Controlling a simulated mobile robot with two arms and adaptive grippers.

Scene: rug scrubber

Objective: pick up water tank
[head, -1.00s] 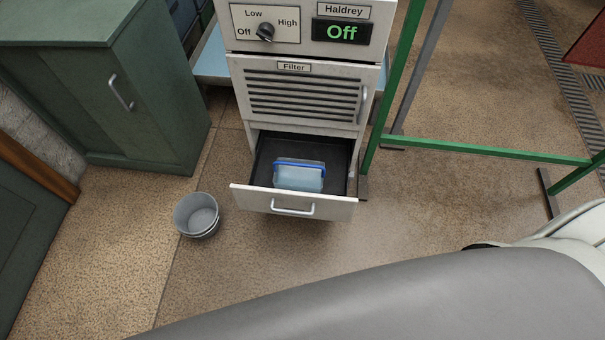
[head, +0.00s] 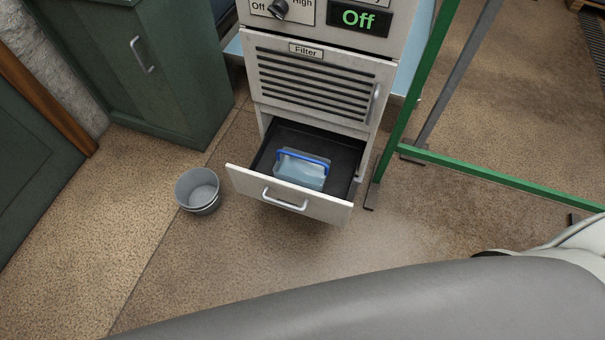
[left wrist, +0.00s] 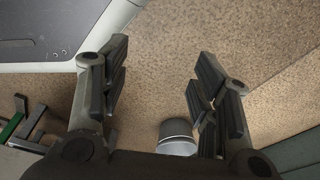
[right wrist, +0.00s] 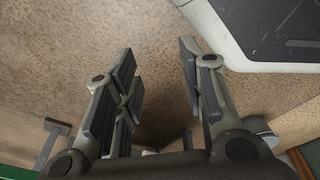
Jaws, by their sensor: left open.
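The water tank (head: 300,174) is a translucent light-blue box with a blue handle. It sits inside the dark open drawer (head: 340,150) at the bottom of the white machine. No gripper touches it in the head view, and neither gripper shows there. My left gripper (left wrist: 160,60) is open in the left wrist view, with only floor between its fingertips. My right gripper (right wrist: 157,55) is open and empty over bare floor in the right wrist view. The tank shows in neither wrist view.
A grey bucket (head: 198,190) stands on the floor left of the drawer; it also shows in the left wrist view (left wrist: 176,135). A green cabinet (head: 165,90) is at upper left. A green metal frame (head: 500,177) stands to the right. The floor before the drawer is clear.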

